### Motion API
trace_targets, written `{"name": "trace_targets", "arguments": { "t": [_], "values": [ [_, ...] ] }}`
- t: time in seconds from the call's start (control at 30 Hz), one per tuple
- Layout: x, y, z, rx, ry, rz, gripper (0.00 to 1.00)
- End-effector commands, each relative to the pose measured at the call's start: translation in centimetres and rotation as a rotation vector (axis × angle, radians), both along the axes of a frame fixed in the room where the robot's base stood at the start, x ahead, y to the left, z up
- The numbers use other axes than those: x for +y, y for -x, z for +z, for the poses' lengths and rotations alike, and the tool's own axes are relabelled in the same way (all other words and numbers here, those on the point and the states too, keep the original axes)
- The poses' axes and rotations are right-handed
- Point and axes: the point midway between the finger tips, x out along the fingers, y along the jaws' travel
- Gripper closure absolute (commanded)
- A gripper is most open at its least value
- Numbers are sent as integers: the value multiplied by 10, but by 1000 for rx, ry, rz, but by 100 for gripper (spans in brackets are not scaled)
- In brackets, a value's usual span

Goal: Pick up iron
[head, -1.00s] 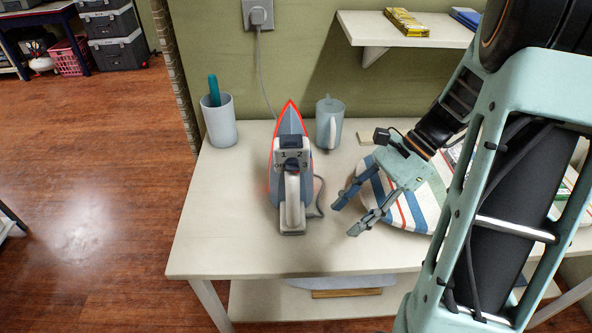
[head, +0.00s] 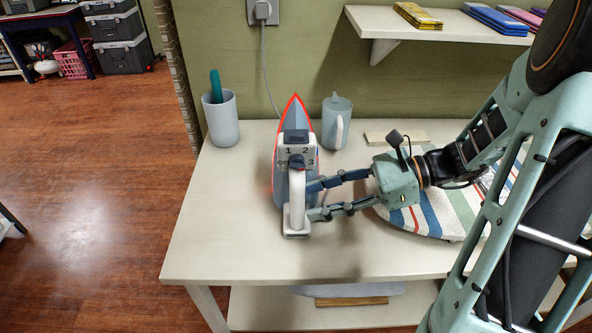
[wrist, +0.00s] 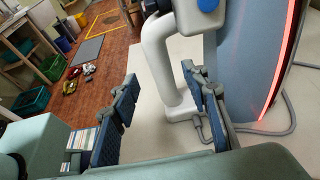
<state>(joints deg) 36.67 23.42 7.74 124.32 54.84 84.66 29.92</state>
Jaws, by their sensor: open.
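The iron (head: 297,205) stands upright on its heel on the white table, with a white handle and a blue-grey soleplate outlined in red pointing up. In the wrist view the iron's white handle (wrist: 160,50) shows ahead, in the gap between the finger ends. My gripper (head: 309,201) reaches in from the right with its fingertips at the iron's lower handle. In the wrist view my gripper (wrist: 160,78) is open, one finger left of the handle and the other to its right, overlapping the iron. Whether a finger touches the iron I cannot tell.
A white cup with a teal item (head: 222,118) stands behind left of the iron, and a light-blue lidded mug (head: 336,122) behind right. A striped ironing board (head: 440,212) lies under my arm. A wall shelf (head: 440,28) hangs above. The front left of the table (head: 220,240) is clear.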

Motion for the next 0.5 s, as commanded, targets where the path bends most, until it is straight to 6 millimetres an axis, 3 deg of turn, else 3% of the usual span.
{"name": "trace_targets", "arguments": {
  "t": [0.3,0.5],
  "values": [
    [43,-4,-11,1,0,3,58],
    [46,-5,-11,1,1,2,58]
  ]
}}
